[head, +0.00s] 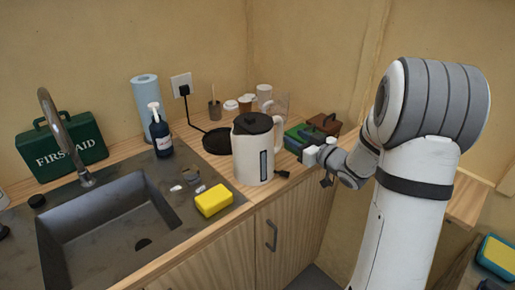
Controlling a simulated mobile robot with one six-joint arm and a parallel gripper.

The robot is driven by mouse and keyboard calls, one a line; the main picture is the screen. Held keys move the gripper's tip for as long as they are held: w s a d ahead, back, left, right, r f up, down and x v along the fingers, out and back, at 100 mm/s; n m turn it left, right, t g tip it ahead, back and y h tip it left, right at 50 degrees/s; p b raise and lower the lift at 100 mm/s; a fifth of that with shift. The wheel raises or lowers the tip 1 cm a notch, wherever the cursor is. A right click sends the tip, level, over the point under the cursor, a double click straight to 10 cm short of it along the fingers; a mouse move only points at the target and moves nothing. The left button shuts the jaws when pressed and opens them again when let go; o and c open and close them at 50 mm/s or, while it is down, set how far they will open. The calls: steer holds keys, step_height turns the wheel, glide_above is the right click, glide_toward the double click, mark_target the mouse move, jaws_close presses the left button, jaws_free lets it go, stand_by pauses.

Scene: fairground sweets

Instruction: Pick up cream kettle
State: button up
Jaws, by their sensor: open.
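The cream kettle (251,153) stands upright on the wooden counter, right of the sink. It has a black lid and a dark level window on its side. The gripper is small in this view. It is open and seems to hold nothing.
A yellow sponge (213,201) lies left of the kettle at the sink (110,215) edge. A soap bottle (160,132), a black kettle base (217,141) and several cups stand behind. Green and brown boxes (322,124) sit behind my gripper. A first aid case (62,148) stands far left.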

mark_target(279, 141)
steer(key=shift+a+n+y, duration=0.4)
steer(key=shift+a+y, duration=0.1)
steer(key=shift+y, duration=0.5)
steer(key=x, duration=0.2)
steer(key=p+x, duration=0.1)
steer(key=x, duration=0.4)
steer(key=shift+w+d+f+p, duration=0.2)
steer(key=shift+d+f+p, duration=0.05)
steer(key=shift+p, duration=0.1)
jaws_close()
